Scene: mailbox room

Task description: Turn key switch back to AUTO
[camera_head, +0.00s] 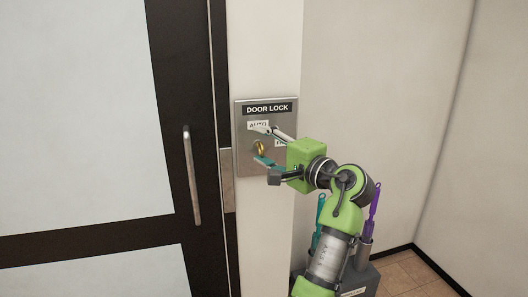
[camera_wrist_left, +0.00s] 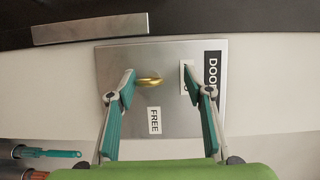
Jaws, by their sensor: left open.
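The grey door lock panel (camera_head: 243,166) is on the white wall post beside the door. It also shows, turned sideways, in the left wrist view (camera_wrist_left: 185,125). A brass key (camera_head: 261,148) sits in its switch, and shows in the left wrist view (camera_wrist_left: 149,82) as a gold bow lying roughly crosswise there. The AUTO label (camera_head: 257,125) is above the key, partly covered by a finger. The FREE label (camera_wrist_left: 154,119) is to one side. My left gripper (camera_head: 264,147) is open at the panel, its fingers on either side of the key, which is nearer one finger.
The door (camera_head: 85,120) with a vertical bar handle (camera_head: 192,175) stands left of the panel. A dark grey holder (camera_head: 365,280) with purple and teal handled items is low on the right, behind my arm. Bare wall (camera_head: 380,80) lies right of the panel.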

